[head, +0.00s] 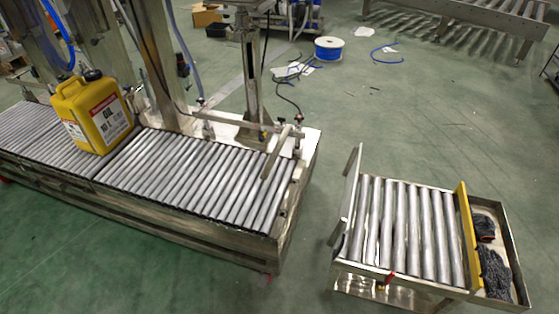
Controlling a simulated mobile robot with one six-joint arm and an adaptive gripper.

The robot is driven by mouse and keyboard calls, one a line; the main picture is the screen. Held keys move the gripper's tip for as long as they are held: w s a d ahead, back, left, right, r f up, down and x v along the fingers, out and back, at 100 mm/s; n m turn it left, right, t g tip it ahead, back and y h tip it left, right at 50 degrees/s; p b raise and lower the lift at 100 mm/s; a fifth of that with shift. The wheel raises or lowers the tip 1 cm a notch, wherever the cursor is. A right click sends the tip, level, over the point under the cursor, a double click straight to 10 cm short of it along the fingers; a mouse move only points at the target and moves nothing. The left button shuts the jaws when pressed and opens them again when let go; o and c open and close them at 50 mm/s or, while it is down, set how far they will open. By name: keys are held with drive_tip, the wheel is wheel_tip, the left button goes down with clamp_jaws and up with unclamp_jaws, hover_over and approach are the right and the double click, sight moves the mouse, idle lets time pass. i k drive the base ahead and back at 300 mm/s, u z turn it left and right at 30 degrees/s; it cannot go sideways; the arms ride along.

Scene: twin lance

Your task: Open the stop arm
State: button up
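A flat metal bar (276,152), which looks like the stop arm, reaches out over the rollers near the right end of the long roller conveyor (190,213). Its far end meets a thin horizontal rod at the conveyor's back edge. I cannot tell from this view how it is hinged. A yellow oil can (92,112) stands upright on the conveyor, well to the left of the bar, with bare rollers between them. My gripper is not in view.
A small roller table (405,225) stands apart to the right, with a raised metal plate (346,195) on its left edge, a yellow bar (467,230) and dark gloves (492,272) in a tray. Green floor separates it from the conveyor. A blue-wound spool (328,48) and cables lie behind.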

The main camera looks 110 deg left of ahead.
sight(264, 174)
drive_tip(key=u, duration=0.2)
drive_tip(key=i, duration=0.65)
drive_tip(key=u, duration=0.65)
drive_tip(key=k, duration=0.15)
drive_tip(key=u, duration=3.1)
